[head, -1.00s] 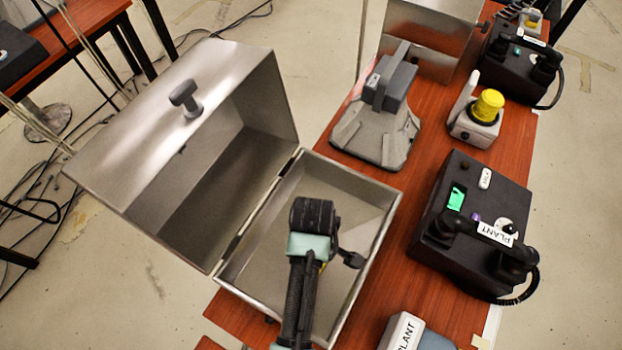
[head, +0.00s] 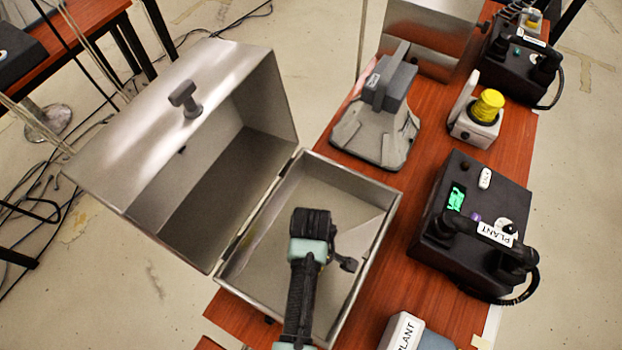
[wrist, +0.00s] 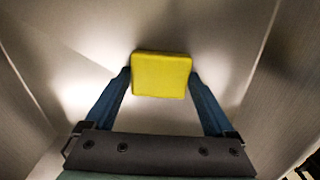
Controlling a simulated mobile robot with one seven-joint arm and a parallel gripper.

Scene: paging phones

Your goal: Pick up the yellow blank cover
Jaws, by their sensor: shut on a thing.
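The yellow blank cover (wrist: 161,75) is a small yellow block with rounded corners, seen in the wrist view. My gripper (wrist: 160,78) is shut on it, with one blue finger against its left side and one against its right side. In the head view my gripper (head: 318,262) is inside the open metal box (head: 372,262), over its floor. The cover is hidden behind my arm in the head view. I cannot tell whether the cover touches the box floor.
The box's lid (head: 130,150) stands open at the left. On the red-brown table (head: 395,215) are a grey phone stand (head: 375,135), a yellow-topped beacon (head: 484,115) and a black PLANT phone (head: 470,225). The box's walls surround my gripper.

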